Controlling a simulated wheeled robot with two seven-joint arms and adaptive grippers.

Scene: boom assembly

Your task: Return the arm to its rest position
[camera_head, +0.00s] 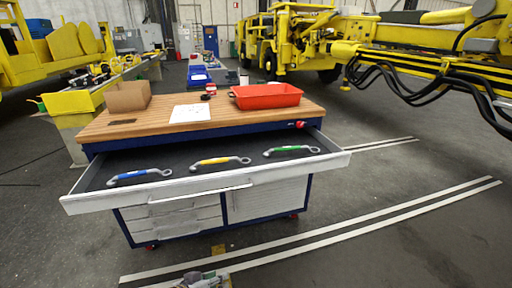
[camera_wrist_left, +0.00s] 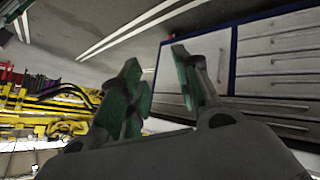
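My left gripper (camera_head: 205,279) shows only in part at the bottom edge of the head view, low in front of the workbench. In the left wrist view (camera_wrist_left: 157,68) its two green-padded fingers stand apart with nothing between them. The gripper is open and clear of the bench. My right gripper is not in view. The workbench drawer (camera_head: 215,182) is pulled open. A blue-handled wrench (camera_head: 138,175), a yellow-handled wrench (camera_head: 219,161) and a green-handled wrench (camera_head: 291,150) lie apart in it.
The wooden bench top (camera_head: 150,123) holds a cardboard box (camera_head: 127,97), a white sheet (camera_head: 190,113) and a red tray (camera_head: 266,96). Yellow machinery (camera_head: 300,40) with black hoses stands at the back right. Grey floor (camera_head: 400,200) with white lines is free to the right.

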